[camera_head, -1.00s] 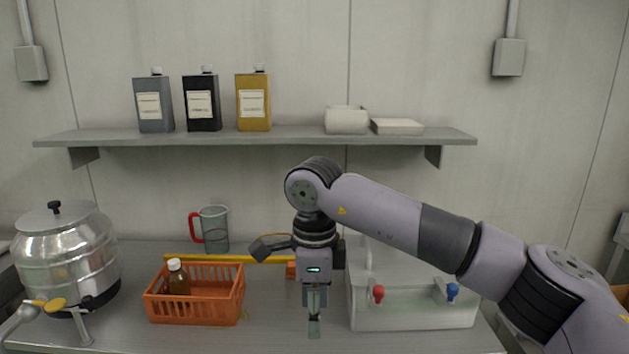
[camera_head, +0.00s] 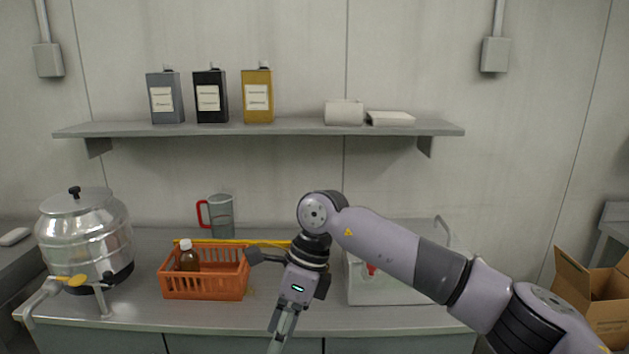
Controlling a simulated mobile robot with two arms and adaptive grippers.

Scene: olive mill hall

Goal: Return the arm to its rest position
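My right arm comes in from the right side, bent at the elbow. My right gripper (camera_head: 282,328) hangs down and slants toward the lower left, in front of the bench edge. Its fingers look close together and are seen nearly edge-on, so I cannot tell whether they are open or shut. I see nothing held in them. My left gripper is not in view.
The bench (camera_head: 140,312) holds a steel container (camera_head: 88,235), an orange basket (camera_head: 203,285) with a brown bottle (camera_head: 189,261), a red-handled jug (camera_head: 220,216) and a white sink-like unit (camera_head: 385,292) partly behind my arm. A cardboard box (camera_head: 600,300) stands right.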

